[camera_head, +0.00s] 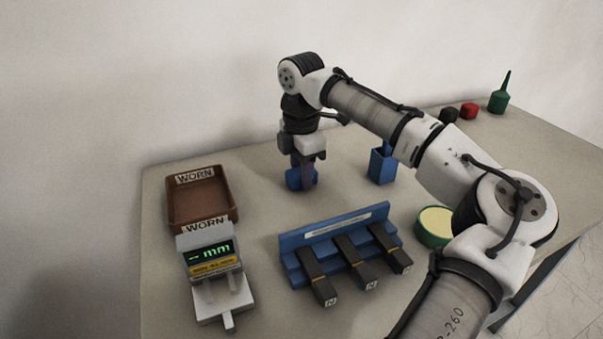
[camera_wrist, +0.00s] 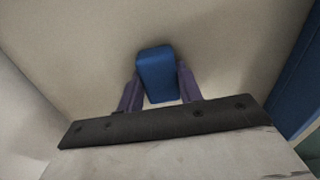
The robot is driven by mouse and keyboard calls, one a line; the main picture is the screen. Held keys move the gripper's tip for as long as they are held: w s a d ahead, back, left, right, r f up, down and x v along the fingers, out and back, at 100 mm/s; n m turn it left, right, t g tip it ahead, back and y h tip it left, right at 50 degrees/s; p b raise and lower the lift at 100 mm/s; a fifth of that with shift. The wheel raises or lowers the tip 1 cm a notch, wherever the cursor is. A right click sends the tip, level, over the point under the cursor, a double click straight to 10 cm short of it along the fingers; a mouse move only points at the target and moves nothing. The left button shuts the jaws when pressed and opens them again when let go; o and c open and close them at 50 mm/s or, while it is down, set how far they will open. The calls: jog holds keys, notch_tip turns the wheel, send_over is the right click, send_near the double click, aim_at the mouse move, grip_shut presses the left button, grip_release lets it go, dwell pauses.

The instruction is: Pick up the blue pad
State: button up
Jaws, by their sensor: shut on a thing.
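The blue pad (camera_head: 294,179) is at the back middle of the table, below my arm's end. In the wrist view the blue pad (camera_wrist: 156,73) sits between the two purple fingers. My gripper (camera_head: 303,176) points down and is shut on the pad; it also shows in the wrist view (camera_wrist: 158,84). The fingers touch the pad's two sides. Whether the pad rests on the table or is slightly above it, I cannot tell.
A brown tray (camera_head: 232,213) labelled WORN and a gauge with a green display (camera_head: 209,252) stand left. A blue rack (camera_head: 294,242) holds three dark bars in front. A blue holder (camera_head: 382,166) stands right of my gripper, and a green round dish (camera_head: 434,241) farther right.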

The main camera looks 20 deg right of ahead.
notch_tip(320, 180, up, 20)
jog(key=p, duration=0.2)
jog(key=o, duration=0.4)
jog(key=shift+f, duration=0.1)
jog(key=c, duration=0.3)
